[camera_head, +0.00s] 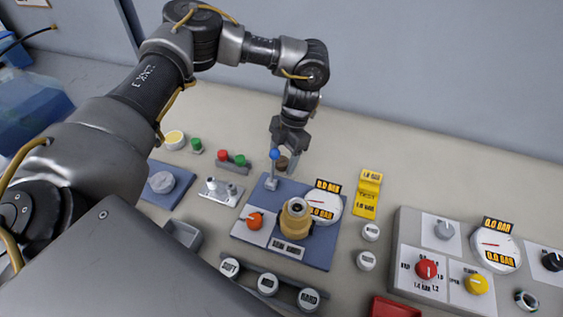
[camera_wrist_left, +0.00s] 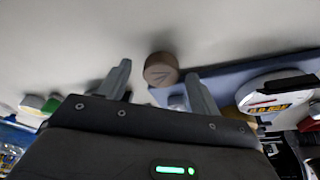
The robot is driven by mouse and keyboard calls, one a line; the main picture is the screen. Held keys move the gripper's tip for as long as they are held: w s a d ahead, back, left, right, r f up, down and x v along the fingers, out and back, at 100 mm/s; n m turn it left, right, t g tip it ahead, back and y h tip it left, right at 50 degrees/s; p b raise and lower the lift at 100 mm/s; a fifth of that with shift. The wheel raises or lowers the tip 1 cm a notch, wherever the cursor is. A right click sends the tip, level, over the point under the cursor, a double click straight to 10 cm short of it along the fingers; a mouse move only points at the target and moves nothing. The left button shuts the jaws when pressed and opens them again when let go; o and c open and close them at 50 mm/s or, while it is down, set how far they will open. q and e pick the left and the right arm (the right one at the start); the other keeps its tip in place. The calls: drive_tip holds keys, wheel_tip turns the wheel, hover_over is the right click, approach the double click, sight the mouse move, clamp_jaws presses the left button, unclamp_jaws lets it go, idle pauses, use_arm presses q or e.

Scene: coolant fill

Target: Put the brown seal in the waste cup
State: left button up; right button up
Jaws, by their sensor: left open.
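The brown seal (camera_head: 282,164) is a small dark brown round piece behind the blue base plate, just below my left gripper (camera_head: 289,148). In the left wrist view the brown seal (camera_wrist_left: 160,70) shows as a round tan-brown disc between and beyond the fingertips, closer to the right finger. My left gripper (camera_wrist_left: 160,84) is open with nothing between its fingers, and whether it touches the seal is unclear. I cannot tell for sure which container is the waste cup; a small grey open bin (camera_head: 183,234) stands left of the plate. My right gripper is not in view.
The blue plate (camera_head: 315,256) carries a brass fitting (camera_head: 295,217), a gauge, an orange knob (camera_head: 255,220) and a blue-tipped lever (camera_head: 274,155) close to the gripper. A red tray (camera_head: 393,308) lies in front.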

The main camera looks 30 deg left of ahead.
sight(283, 160)
use_arm(q)
drive_tip(key=c, duration=1.1)
drive_tip(key=shift+c, duration=0.2)
drive_tip(key=shift+r, duration=0.15)
wheel_tip(283, 160, up, 18)
drive_tip(key=shift+b, duration=0.3)
